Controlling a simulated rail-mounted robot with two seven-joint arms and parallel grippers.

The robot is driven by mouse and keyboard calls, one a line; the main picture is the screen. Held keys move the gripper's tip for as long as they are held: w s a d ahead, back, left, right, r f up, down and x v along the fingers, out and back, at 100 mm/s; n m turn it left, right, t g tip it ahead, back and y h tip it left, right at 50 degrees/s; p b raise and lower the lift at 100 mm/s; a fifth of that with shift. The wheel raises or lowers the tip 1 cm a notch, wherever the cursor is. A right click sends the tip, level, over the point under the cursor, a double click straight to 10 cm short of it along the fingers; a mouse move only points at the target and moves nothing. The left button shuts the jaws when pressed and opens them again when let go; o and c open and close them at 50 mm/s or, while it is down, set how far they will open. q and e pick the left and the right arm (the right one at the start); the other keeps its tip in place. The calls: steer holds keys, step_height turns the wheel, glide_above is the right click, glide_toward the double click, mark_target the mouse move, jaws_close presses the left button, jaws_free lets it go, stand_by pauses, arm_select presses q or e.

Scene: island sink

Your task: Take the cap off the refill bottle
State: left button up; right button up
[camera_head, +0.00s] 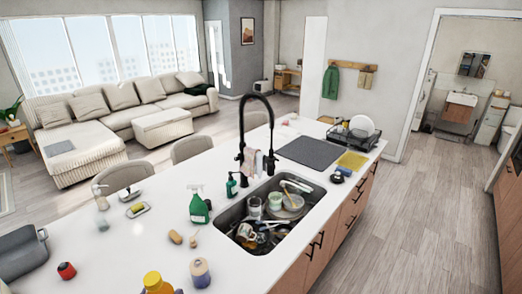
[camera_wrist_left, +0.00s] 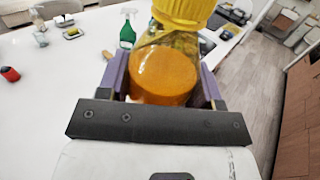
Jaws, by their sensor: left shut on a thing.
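The refill bottle (camera_wrist_left: 165,75) is clear with orange liquid in its lower part. A large yellow-orange cap (camera_wrist_left: 183,10) sits on its top. In the head view the cap (camera_head: 153,280) shows at the bottom edge, and most of the bottle is cut off. My left gripper (camera_wrist_left: 163,86) has its two purple-grey fingers on either side of the bottle body, shut on it below the cap. The bottle's base is hidden behind the gripper. My right gripper is in neither view.
A red item (camera_head: 66,271) is to the left. A green spray bottle (camera_head: 199,207) stands farther back, beside the sink (camera_head: 236,245) full of dishes.

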mark_target(156, 288)
arm_select(q)
steer(key=shift+r+p, duration=1.55)
steer(key=shift+r, duration=0.65)
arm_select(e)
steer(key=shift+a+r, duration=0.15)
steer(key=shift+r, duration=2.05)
